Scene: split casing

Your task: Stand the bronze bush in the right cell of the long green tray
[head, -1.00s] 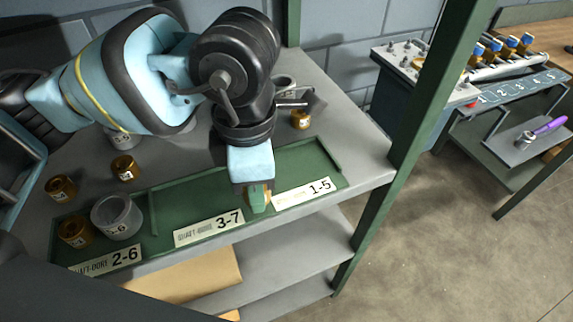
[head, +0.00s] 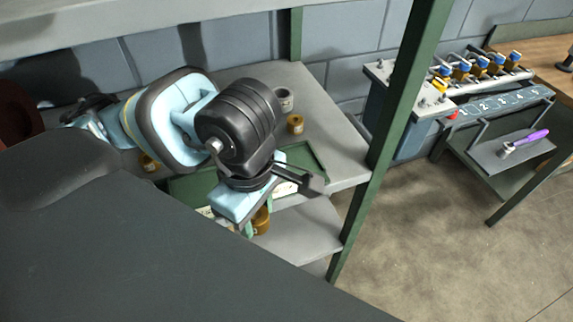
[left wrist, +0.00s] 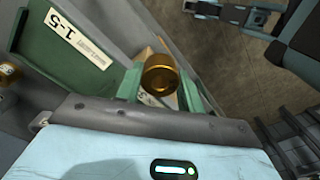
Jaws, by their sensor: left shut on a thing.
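My left gripper (head: 250,225) is shut on a bronze bush (head: 261,220), partly hidden by the fingers in the head view. In the left wrist view the bush (left wrist: 160,75) shows its round end between the green fingertips (left wrist: 160,88). The bush is clear of the long green tray (head: 318,160), out past its front edge. My arm hides much of the tray in the head view. Parts of mine, perhaps the right gripper (left wrist: 245,14), show at the wrist view's top right.
Another bronze bush (head: 295,124) and a grey bush (head: 284,98) stand on the shelf behind the tray. One more bronze bush (head: 148,162) is partly hidden at left. A green rack post (head: 385,130) rises at right. Open floor (head: 440,240) lies beyond it.

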